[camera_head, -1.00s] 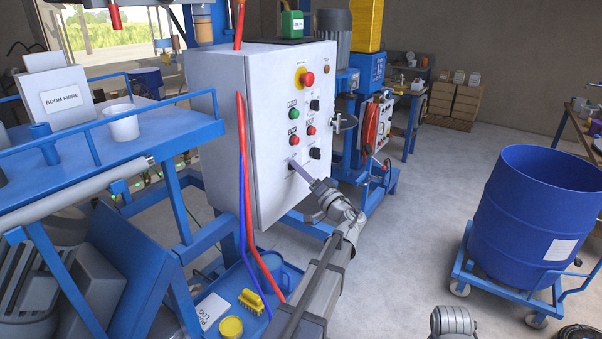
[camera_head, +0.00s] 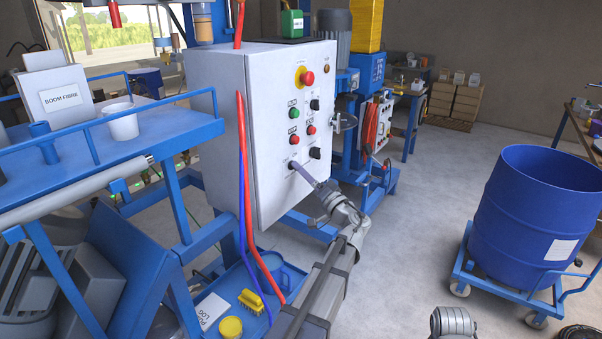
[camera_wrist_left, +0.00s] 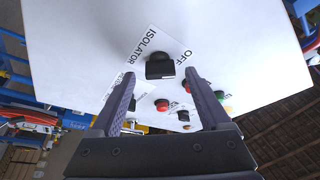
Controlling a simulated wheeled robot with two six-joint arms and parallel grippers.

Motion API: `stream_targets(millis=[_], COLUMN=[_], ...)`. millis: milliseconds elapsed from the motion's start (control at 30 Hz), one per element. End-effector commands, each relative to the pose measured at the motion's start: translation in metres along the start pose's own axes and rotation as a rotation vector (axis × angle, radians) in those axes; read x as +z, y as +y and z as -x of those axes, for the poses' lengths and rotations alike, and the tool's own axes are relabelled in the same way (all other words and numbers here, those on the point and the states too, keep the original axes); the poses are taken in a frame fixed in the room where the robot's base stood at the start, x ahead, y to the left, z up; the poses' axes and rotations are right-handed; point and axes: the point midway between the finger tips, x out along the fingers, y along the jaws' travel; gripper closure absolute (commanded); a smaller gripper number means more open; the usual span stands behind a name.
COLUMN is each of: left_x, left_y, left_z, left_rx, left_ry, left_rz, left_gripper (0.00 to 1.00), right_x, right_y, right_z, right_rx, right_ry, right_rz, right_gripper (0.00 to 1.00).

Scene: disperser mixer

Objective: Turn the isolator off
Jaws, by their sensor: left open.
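The white control cabinet (camera_head: 215,110) has several buttons and knobs on its front panel. In the left wrist view, the black isolator knob (camera_wrist_left: 160,66) sits on a white label (camera_wrist_left: 145,50) reading ISOLATOR and OFF. My left gripper (camera_head: 295,167) reaches the lower part of the panel in the head view and covers the isolator there. In the left wrist view, the open fingers of my left gripper (camera_wrist_left: 158,80) point at the panel, with the knob lying between and just beyond the tips. I cannot tell whether a finger touches it. My right gripper is not in view.
A red button (camera_head: 294,139) and another black knob (camera_head: 315,153) are close to the left gripper. Red and blue hoses (camera_head: 241,180) hang beside the cabinet. A blue drum (camera_head: 535,215) stands on a trolley at right. The floor between is clear.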

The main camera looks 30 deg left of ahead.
Motion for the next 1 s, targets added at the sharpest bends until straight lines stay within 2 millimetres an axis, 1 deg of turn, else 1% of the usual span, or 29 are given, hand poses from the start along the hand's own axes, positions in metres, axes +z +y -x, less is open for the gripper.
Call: stream_targets(millis=[33, 200, 300, 400, 533, 1000], left_x=[0.002, 0.003, 0.002, 0.001, 0.001, 0.001], left_y=[0.001, 0.001, 0.001, 0.001, 0.0, 0.0], left_z=[0.011, 0.039, 0.051, 0.058, 0.062, 0.062], left_rx=[0.002, 0.001, 0.001, 0.001, 0.001, 0.002], left_ry=[0.002, 0.001, 0.0, 0.0, -0.001, -0.003], left_rz=[0.001, 0.0, 0.0, 0.0, 0.0, 0.0], left_gripper=[0.2, 0.2, 0.2, 0.2, 0.2, 0.2], right_x=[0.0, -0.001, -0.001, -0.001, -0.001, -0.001], right_y=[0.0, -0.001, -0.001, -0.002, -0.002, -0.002], right_z=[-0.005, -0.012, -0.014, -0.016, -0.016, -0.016], right_rx=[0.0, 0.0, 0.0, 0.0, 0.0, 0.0], right_ry=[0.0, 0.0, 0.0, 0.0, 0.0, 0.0], right_rz=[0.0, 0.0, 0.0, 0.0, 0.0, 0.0], right_gripper=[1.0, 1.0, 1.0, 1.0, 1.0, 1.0])
